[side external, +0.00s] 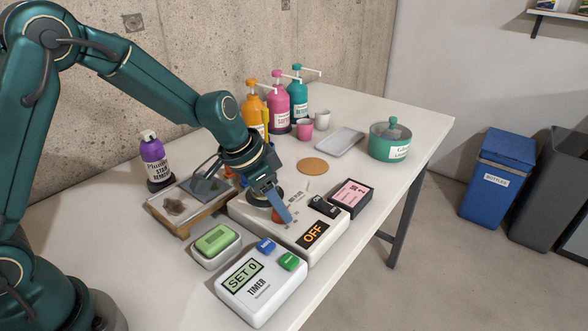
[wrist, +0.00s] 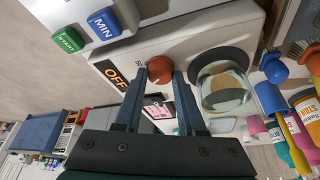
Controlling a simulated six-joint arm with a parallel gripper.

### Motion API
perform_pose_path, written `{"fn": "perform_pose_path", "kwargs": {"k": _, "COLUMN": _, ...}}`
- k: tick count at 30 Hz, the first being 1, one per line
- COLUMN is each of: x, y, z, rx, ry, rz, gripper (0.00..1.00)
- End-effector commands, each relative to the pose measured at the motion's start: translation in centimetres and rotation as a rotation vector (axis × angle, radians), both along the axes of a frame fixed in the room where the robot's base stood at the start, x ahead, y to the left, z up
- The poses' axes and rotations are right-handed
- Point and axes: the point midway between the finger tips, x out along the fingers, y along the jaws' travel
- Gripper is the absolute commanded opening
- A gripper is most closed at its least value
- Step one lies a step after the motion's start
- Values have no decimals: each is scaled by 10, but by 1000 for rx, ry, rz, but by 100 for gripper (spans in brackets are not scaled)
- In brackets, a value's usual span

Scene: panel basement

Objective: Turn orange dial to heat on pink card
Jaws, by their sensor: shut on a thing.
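The orange dial (wrist: 160,69) is on the front part of a white hotplate unit (side external: 247,222), beside a dark OFF display (side external: 313,235) with orange letters. My gripper (wrist: 158,75) has one finger on each side of the dial and is shut on it. In the side view my gripper (side external: 281,214) reaches down to the unit and its blue-grey finger hides much of the dial (side external: 276,216). The pink card (side external: 352,193) lies in a black holder right of the unit; its small print is hard to read, though a 2 seems to show.
A glass vessel (wrist: 226,96) stands on the unit's dark round plate. A timer (side external: 258,289) showing SET 0, with blue and green buttons, sits in front. A green sponge (side external: 217,239) in a dish and a wooden tray (side external: 178,225) are left. Pump bottles (side external: 278,100) stand behind.

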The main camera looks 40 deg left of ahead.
Motion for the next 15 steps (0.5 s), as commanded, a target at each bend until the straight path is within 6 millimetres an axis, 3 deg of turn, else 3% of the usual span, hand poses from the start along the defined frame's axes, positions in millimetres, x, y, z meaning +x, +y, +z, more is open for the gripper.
{"fn": "perform_pose_path", "kwargs": {"k": 15, "x": 3, "y": 3, "z": 1, "rx": 1, "ry": -3, "rz": -474, "gripper": 0}}
